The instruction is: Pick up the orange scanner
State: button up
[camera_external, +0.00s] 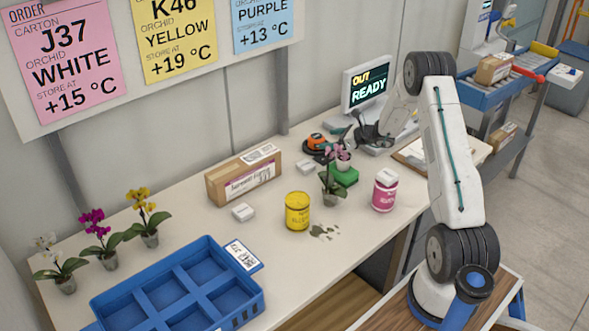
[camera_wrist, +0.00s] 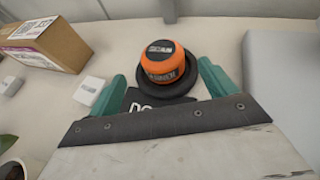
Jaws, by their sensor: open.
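The orange scanner (camera_external: 316,141) lies near the back of the bench, left of the monitor. In the wrist view it is a round orange body (camera_wrist: 172,62) with a black band and label, on a wider black round base. My gripper (camera_wrist: 161,84) is open, with one teal finger on each side of the near part of the black base. The orange body is just beyond the fingertips. In the external view my gripper (camera_external: 340,133) is close to the scanner's right side. I cannot tell whether the fingers touch it.
A cardboard box (camera_external: 243,174) and a small white box (camera_wrist: 88,90) are left of the scanner. A monitor (camera_external: 367,82) stands at right.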

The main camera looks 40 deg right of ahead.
aim_at(322, 138)
jog(key=x, duration=0.4)
jog(key=shift+w+d+r, duration=0.1)
jog(key=shift+w, duration=0.15)
jog(key=c, duration=1.1)
jog(key=shift+c, duration=0.2)
